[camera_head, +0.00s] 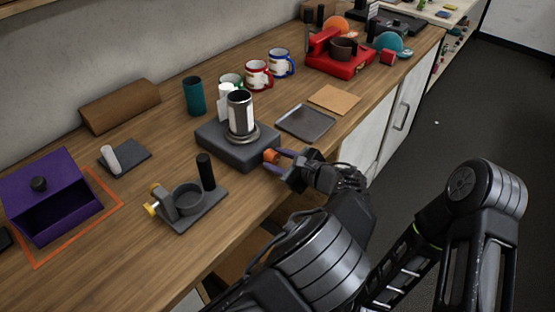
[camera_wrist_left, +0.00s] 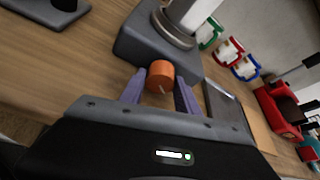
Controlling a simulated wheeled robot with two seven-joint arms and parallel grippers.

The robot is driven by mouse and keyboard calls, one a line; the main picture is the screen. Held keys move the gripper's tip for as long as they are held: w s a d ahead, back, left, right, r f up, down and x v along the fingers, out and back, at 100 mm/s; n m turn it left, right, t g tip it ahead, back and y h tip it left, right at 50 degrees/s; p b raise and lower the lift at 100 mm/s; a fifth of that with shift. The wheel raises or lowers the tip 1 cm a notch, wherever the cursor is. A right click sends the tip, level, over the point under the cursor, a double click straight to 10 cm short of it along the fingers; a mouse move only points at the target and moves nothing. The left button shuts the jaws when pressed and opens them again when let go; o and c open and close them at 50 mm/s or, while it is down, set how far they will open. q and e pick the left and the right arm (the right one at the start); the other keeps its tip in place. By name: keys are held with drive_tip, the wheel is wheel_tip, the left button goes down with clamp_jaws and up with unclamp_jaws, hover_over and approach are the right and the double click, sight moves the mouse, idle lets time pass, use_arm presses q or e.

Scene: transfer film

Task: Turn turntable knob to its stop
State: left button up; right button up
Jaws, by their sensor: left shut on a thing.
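The turntable (camera_head: 214,139) is a dark grey box on the wooden counter, with a round plate and a metallic cylinder with a pale label (camera_head: 240,113) standing on it. Its orange knob (camera_head: 270,156) sticks out of the front side. My left gripper (camera_head: 276,160) is at that side, with its purple fingers shut on the knob. In the left wrist view the orange knob (camera_wrist_left: 159,74) sits between the two finger tips, and the turntable (camera_wrist_left: 142,40) is just behind it. The stop is not visible. My right gripper cannot be made out.
A grey fixture with a cup ring and black handle (camera_head: 187,201) stands left of the turntable. A dark tray (camera_head: 306,122) and a tan board (camera_head: 335,99) lie to its right. Mugs (camera_head: 259,76) and a teal cup (camera_head: 194,96) stand behind. A purple open box (camera_head: 52,192) is far left.

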use_arm(q)
drive_tip(key=shift+r, duration=0.1)
clamp_jaws()
drive_tip(key=shift+m+p, duration=0.5)
drive_tip(key=shift+p, duration=0.05)
drive_tip(key=shift+w+m+g+y+p, duration=0.1)
drive_tip(key=shift+m+g+y+p, duration=0.2)
drive_tip(key=shift+m+g+p, duration=0.25)
drive_tip(key=shift+d+m+g+y, duration=0.1)
drive_tip(key=shift+m+g+y, duration=0.65)
drive_tip(key=shift+m, duration=0.6)
drive_tip(key=o, duration=1)
unclamp_jaws()
drive_tip(key=shift+c, duration=0.2)
drive_tip(key=shift+d, duration=0.1)
